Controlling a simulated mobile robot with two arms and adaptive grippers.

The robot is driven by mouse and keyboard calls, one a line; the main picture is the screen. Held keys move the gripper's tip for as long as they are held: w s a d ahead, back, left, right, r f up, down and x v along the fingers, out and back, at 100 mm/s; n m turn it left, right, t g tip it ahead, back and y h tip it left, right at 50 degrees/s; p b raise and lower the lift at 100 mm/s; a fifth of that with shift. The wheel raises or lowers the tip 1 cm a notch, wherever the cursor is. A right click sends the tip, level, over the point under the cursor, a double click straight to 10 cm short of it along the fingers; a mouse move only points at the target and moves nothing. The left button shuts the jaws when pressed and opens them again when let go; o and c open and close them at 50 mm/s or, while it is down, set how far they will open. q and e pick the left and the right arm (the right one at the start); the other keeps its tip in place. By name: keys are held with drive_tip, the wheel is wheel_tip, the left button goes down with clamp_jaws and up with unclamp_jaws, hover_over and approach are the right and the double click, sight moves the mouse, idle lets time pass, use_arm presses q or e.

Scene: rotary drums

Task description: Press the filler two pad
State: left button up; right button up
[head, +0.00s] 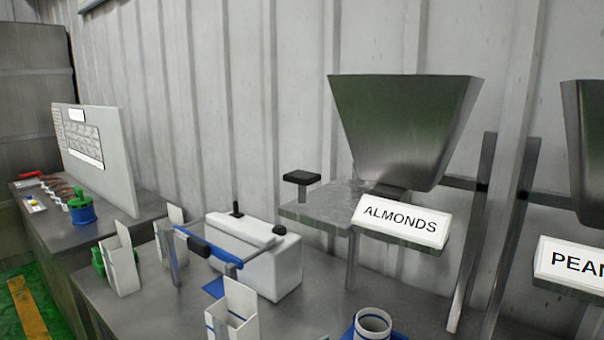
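A metal funnel hopper (405,130) with a white sign (402,221) reading ALMONDS stands at centre right. A black pad (301,177) sits on a short post on the grey shelf (325,205) left of this hopper. A second hopper (592,150) is cut off at the right edge, and its sign (570,264) shows only "PEAN". No pad shows beside the second hopper. No label in view reads filler two, so I cannot tell which hopper that is. Neither of my grippers is in view.
A white machine (258,265) with a blue bar and black knobs stands on the metal bench. White open cartons (233,310) stand around it. A white cup (372,324) is below the almonds sign. A white board (95,155) stands on the far-left bench.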

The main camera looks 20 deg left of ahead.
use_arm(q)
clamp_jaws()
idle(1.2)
